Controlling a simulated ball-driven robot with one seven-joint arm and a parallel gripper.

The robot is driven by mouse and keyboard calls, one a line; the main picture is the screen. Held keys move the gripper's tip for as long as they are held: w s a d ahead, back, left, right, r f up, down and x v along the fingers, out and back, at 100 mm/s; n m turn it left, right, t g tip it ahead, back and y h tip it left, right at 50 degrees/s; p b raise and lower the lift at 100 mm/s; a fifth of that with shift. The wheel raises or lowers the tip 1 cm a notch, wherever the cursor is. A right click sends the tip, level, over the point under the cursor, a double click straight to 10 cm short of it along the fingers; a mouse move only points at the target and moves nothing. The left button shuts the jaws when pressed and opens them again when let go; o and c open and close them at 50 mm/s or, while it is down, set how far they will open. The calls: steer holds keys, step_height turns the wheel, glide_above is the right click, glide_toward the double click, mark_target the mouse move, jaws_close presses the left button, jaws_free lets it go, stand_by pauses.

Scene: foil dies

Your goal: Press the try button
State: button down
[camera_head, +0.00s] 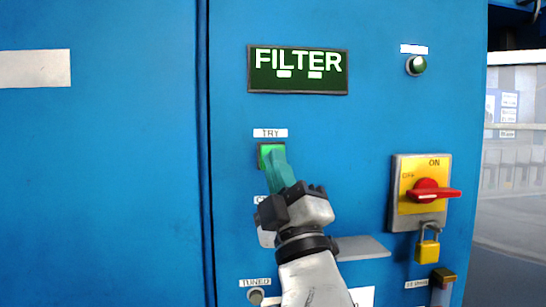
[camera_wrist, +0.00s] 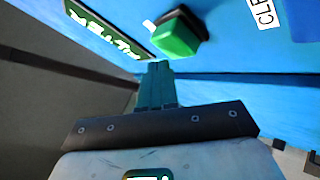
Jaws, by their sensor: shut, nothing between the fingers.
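The try button (camera_head: 265,149) is a green square in a dark frame under a white TRY label (camera_head: 270,133) on the blue panel. It also shows in the wrist view (camera_wrist: 177,37), standing out from the panel. My gripper (camera_head: 274,154) has teal fingers, shut together and empty, with their tips in front of the button and covering part of it. In the wrist view the fingertips (camera_wrist: 157,66) are close to the button's edge. I cannot tell whether they touch it.
A dark display (camera_head: 298,82) above the button reads FILTER. A label starting CLE (camera_wrist: 262,12) lies beside the button in the wrist view. A yellow switch with a red handle (camera_head: 430,190) and a yellow padlock (camera_head: 427,250) protrude at right. A grey ledge (camera_head: 362,248) juts out below.

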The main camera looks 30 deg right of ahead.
steer(key=shift+s, duration=0.1)
steer(key=s, duration=0.1)
steer(key=s+a, duration=0.1)
steer(key=s, duration=0.1)
steer(key=s+p, duration=0.1)
steer(key=shift+s+a, duration=0.3)
steer(key=shift+s, duration=0.05)
stand_by(0.3)
stand_by(0.8)
